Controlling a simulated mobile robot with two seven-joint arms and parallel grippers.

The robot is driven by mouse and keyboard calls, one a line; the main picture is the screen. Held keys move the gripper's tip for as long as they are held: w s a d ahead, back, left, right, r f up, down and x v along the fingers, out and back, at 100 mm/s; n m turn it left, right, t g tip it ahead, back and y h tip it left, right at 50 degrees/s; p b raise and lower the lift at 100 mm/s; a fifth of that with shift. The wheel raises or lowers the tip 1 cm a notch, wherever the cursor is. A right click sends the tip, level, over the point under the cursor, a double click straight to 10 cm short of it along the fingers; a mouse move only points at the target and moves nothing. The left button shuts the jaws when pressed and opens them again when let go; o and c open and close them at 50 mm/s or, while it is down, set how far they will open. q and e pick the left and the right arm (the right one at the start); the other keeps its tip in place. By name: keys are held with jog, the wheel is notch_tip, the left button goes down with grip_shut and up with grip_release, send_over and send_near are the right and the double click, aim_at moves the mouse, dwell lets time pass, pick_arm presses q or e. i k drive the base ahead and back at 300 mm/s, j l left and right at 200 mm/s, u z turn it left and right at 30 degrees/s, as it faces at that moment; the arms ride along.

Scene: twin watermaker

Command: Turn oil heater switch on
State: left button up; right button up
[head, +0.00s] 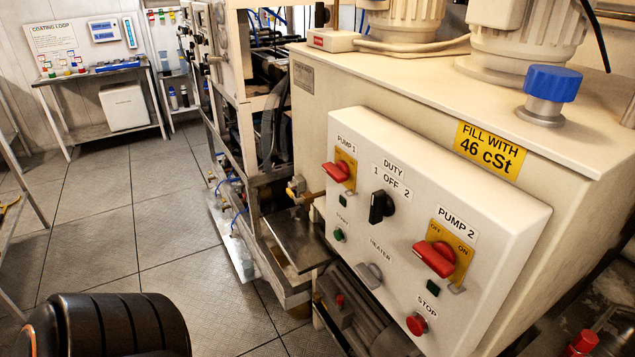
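The heater switch (369,275) is a small grey rotary knob under a "HEATER" label, low in the middle of the white control panel (480,185). The panel is on the front of the cream oil tank (410,95). The knob has no readable on or off marks, so I cannot tell its setting. Nothing touches it or covers it. Neither of my grippers shows in the head view.
Nearby on the panel are the black duty selector (380,207), the green start button (339,235), the red stop button (416,324), and red handles for pump 1 (335,172) and pump 2 (434,259). A metal frame (265,215) stands left; tiled floor (150,220) is open beyond.

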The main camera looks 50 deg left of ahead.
aim_at(371, 275)
jog(key=u, duration=1.2)
jog(key=z, duration=0.25)
jog(key=j+z, duration=0.65)
jog(key=j, duration=0.2)
jog(key=j+z, duration=0.2)
jog(key=j, duration=1.25)
jog(key=k+j, duration=0.15)
jog(key=j, duration=0.8)
jog(key=k+z, duration=0.05)
